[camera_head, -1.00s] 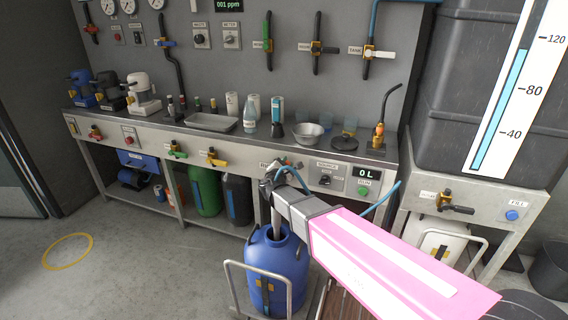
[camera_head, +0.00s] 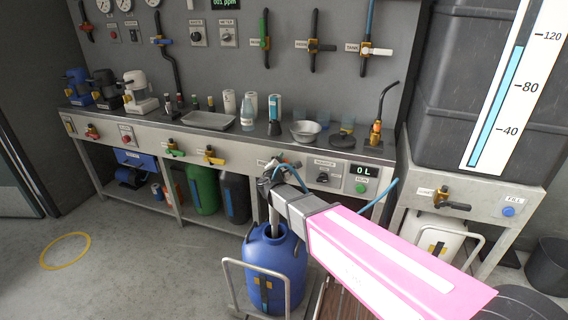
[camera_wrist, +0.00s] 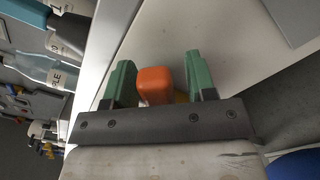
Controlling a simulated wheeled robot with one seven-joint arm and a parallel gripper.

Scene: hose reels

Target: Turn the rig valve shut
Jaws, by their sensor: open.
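In the head view my gripper (camera_head: 268,180) is at the front panel of the steel bench, above the blue drum (camera_head: 282,262). It hides most of the rig valve and part of its label. In the wrist view an orange handle (camera_wrist: 155,84), apparently the rig valve's, stands between my two green fingers (camera_wrist: 160,68). The fingers are apart, with a visible gap on each side of the handle. A grey pipe or stream drops from below the valve into the drum's open top; I cannot tell which.
The bench top holds a tray (camera_head: 209,120), a metal bowl (camera_head: 305,131) and bottles. A display (camera_head: 363,171) reads 0 L. Other valves sit left, including a yellow one (camera_head: 212,155). A dark tank (camera_head: 462,85) stands right.

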